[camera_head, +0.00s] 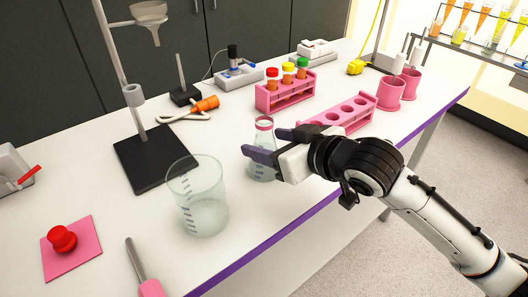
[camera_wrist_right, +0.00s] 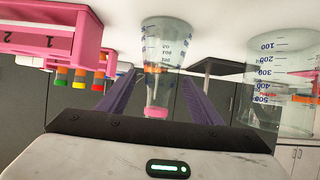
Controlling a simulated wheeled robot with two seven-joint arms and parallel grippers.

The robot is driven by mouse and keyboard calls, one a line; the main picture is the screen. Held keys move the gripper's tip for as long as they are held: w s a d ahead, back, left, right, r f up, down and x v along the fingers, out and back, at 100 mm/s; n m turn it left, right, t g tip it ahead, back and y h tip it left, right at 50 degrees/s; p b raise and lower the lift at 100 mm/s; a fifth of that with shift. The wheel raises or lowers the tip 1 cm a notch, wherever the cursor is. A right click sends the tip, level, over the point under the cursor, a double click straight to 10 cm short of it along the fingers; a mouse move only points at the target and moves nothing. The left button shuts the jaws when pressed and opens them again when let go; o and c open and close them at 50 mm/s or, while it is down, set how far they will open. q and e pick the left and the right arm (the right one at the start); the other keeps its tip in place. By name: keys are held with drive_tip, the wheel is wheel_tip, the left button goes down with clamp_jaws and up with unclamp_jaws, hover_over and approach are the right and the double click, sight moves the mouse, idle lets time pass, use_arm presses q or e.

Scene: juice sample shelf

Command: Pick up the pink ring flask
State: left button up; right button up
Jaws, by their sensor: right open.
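The pink ring flask (camera_head: 262,165) is a clear conical flask with a pink band at its neck, standing upright on the white bench. My right gripper (camera_head: 262,143) is open at the flask, one purple finger in front of it and the other behind its neck. In the right wrist view, which is upside down, the flask (camera_wrist_right: 163,50) shows between the two spread purple fingers (camera_wrist_right: 160,95). I cannot tell whether either finger touches the glass. My left gripper is not in view.
A large clear beaker (camera_head: 203,212) stands close left of the flask. A pink rack (camera_head: 350,115) and pink cups (camera_head: 390,93) are to the right, another pink tube rack (camera_head: 284,92) behind. A stand with a black base (camera_head: 140,165) is at left. The bench has a purple front edge (camera_head: 300,217).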

sight(255, 137)
drive_tip(key=x, duration=0.5)
drive_tip(key=shift+w+a, duration=0.25)
drive_tip(key=shift+w, duration=0.05)
drive_tip(key=c, duration=1.2)
drive_tip(key=shift+r, duration=0.1)
drive_tip(key=shift+c, duration=0.6)
drive_tip(key=shift+r, duration=0.1)
